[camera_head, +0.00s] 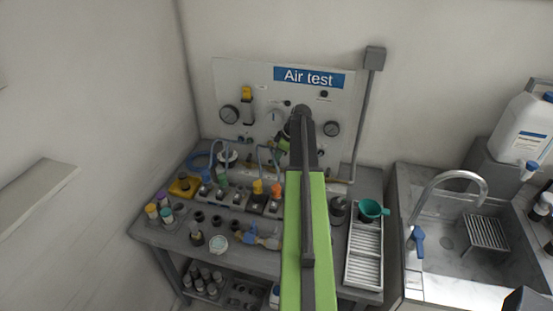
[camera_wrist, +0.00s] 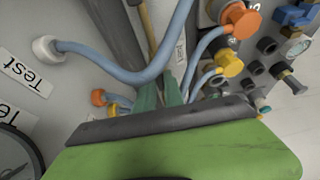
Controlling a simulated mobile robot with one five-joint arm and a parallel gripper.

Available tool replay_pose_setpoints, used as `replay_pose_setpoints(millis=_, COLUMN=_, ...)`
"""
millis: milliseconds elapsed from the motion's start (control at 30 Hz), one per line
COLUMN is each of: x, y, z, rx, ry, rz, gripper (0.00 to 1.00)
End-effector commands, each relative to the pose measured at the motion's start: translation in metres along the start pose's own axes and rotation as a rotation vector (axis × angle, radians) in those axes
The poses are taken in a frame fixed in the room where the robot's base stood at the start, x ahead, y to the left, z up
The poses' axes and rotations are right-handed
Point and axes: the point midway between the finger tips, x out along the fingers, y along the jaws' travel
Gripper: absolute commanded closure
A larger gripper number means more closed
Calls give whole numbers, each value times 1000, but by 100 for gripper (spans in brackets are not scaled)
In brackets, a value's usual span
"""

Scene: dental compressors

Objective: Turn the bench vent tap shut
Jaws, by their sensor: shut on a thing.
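In the wrist view, the two teal fingers of my gripper (camera_wrist: 160,92) are close together at the foot of the wall panel. They are shut on a small part between their tips, which fits the bench vent tap. The fingers hide almost all of it, so its handle angle cannot be told. A brass pipe (camera_wrist: 146,22) runs up to the fingertips, and a small white label (camera_wrist: 180,53) stands beside them, too blurred to read. In the head view, my arm covers the tap and the fingertips; a green part of my gripper (camera_head: 284,145) shows at the panel's lower edge.
The Air test panel (camera_head: 232,80) carries gauges. Blue hoses (camera_wrist: 120,72) loop close to my fingers, with orange and yellow fittings (camera_wrist: 229,63) nearby. Caps, vials and a slotted white tray (camera_head: 363,262) crowd the bench. A sink (camera_head: 450,235) is at the right.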

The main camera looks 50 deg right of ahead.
Motion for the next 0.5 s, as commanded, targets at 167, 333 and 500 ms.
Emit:
replay_pose_setpoints(millis=167, x=0, y=-1, z=0, rx=42, ry=0, rz=19, gripper=100)
replay_pose_setpoints(millis=333, x=0, y=-3, z=0, rx=134, ry=0, rz=58, gripper=100)
replay_pose_setpoints(millis=500, x=0, y=-5, z=0, rx=269, ry=0, rz=113, gripper=100)
